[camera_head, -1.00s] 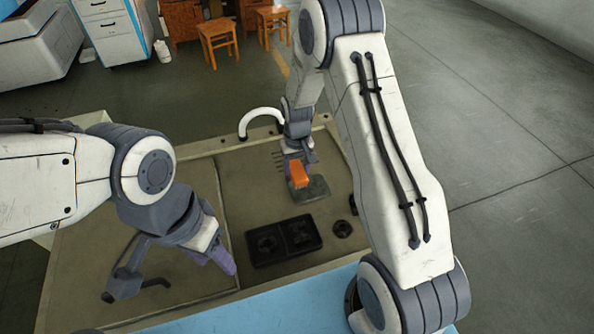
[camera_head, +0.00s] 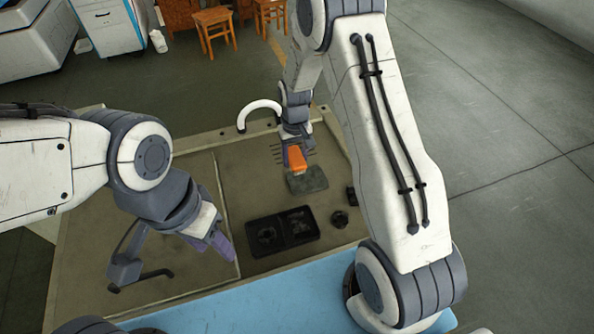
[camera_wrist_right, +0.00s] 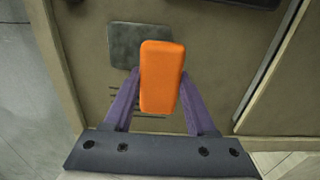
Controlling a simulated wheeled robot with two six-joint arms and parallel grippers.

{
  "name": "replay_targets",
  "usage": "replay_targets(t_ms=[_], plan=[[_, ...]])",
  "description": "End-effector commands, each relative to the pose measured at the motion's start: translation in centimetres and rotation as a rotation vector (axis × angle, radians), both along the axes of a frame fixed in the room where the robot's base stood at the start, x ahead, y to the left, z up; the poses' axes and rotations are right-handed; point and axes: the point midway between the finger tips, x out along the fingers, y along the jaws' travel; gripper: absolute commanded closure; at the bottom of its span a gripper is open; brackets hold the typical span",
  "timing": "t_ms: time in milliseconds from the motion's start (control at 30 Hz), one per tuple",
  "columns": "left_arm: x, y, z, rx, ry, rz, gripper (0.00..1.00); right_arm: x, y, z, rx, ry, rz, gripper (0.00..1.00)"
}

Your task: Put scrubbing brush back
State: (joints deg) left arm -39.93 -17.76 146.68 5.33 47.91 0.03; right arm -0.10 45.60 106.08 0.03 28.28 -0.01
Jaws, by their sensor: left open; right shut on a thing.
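The scrubbing brush is an orange block (camera_head: 297,159) in the head view. My right gripper (camera_head: 294,148) is shut on it above the far part of the sink top. In the right wrist view the orange brush (camera_wrist_right: 161,78) sits between the two purple fingers, covering part of a flat dark grey pad (camera_wrist_right: 124,42). The pad also shows just nearer than the brush in the head view (camera_head: 309,181). The brush's bristles are hidden. My left gripper (camera_head: 222,245) has purple fingers and is empty over the left side of the sink top, away from the brush.
The sink top (camera_head: 200,170) has a white curved spout (camera_head: 258,108) at its far edge and several thin dark slots near the brush. A black two-part tray (camera_head: 283,232) and a small dark round thing (camera_head: 339,219) lie nearer. A blue surface (camera_head: 280,290) is in front.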

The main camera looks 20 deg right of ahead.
Motion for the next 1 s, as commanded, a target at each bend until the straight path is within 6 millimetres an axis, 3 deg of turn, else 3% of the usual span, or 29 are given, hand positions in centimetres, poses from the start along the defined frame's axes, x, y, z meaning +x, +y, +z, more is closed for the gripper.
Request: replay_targets(t_ms=[167, 267, 700, 833, 1000], plan=[[0.0, 0.0, -0.3, 0.0, 0.0, 0.0, 0.5, 0.0, 0.1, -0.1, 0.0, -0.001, 0.0, 0.88], [0.0, 0.0, -1.5, 0.0, 0.0, 0.0, 0.5, 0.1, 0.7, -0.4, 0.0, -0.002, 0.003, 0.88], [0.0, 0.0, -11.6, 0.0, 0.0, -0.001, 0.5, -1.7, 6.9, -0.2, 0.001, -0.006, 0.002, 0.88], [0.0, 0.0, -13.0, 0.0, 0.0, -0.001, 0.5, -2.5, 7.9, 0.2, 0.001, -0.005, 0.0, 0.88], [0.0, 0.0, -13.2, 0.0, 0.0, -0.001, 0.5, -2.6, 9.0, 0.4, 0.0, 0.0, 0.0, 0.88]])
